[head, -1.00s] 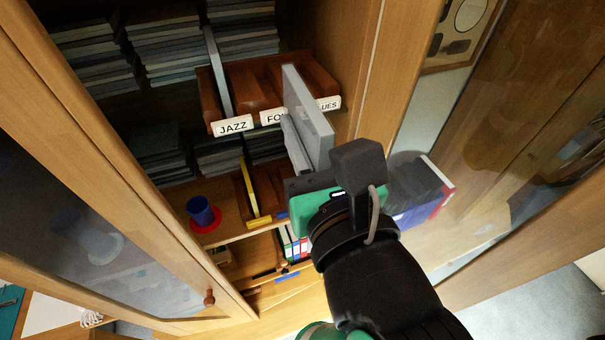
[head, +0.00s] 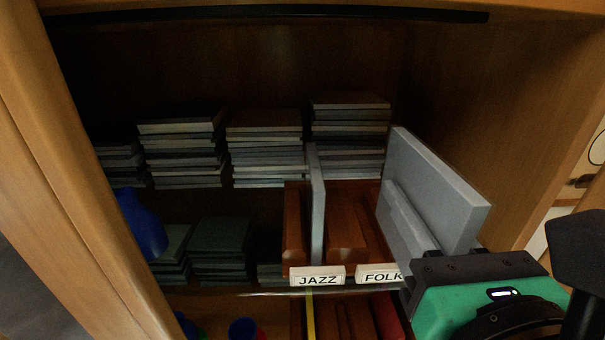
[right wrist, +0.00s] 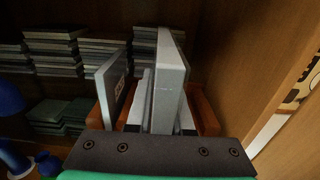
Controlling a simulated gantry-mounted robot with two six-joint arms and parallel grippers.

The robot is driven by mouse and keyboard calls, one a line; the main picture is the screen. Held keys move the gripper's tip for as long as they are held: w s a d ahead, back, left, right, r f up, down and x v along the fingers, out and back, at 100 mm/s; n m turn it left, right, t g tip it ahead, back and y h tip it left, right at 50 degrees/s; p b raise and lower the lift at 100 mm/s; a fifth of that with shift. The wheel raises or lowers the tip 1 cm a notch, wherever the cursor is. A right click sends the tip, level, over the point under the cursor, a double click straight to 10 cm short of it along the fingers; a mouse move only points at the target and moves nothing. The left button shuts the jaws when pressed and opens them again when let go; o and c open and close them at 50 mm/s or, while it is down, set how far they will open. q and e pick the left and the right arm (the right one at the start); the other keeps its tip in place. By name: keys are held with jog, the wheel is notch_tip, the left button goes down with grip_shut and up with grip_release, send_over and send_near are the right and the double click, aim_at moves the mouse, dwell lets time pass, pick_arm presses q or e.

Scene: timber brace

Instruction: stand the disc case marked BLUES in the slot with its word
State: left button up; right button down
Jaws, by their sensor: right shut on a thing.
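The wooden rack (head: 295,225) has a JAZZ label (head: 318,278) and a partly covered FOLK label (head: 382,274); its right end is hidden. A thin case (head: 318,205) stands in the JAZZ slot; in the right wrist view a case with dark lettering (right wrist: 112,82) leans at left. My right gripper (head: 408,208) is shut on a grey disc case (head: 440,185), upright at the rack's right part. The held case also shows in the right wrist view (right wrist: 169,95). Its word is not readable, and its lower edge is hidden, so I cannot tell whether it is in a slot.
Stacks of cases (head: 265,150) fill the shelf behind and left of the rack. A blue vessel (head: 142,225) stands at left. The cabinet's right wall (head: 530,130) is close beside the held case. A lower shelf holds a blue cup (head: 243,328).

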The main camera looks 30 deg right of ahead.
aim_at(394, 176)
jog(key=shift+x, duration=0.9)
jog(key=b+x, duration=0.1)
jog(key=x, duration=0.2)
jog(key=shift+d+f, duration=0.1)
jog(key=shift+d, duration=0.05)
jog(key=shift+w+d+f+b, duration=0.45)
jog(key=shift+w+f+b, duration=0.3)
jog(key=shift+w+f, duration=0.15)
jog(key=shift+w+d+f+b, duration=0.45)
jog(key=shift+w+f+b, duration=0.3)
jog(key=shift+f, duration=0.2)
jog(key=shift+w+d+f+b, duration=0.45)
jog(key=shift+w+f+b, duration=0.25)
jog(key=shift+w+f, duration=0.2)
jog(key=c, duration=0.7)
grip_release()
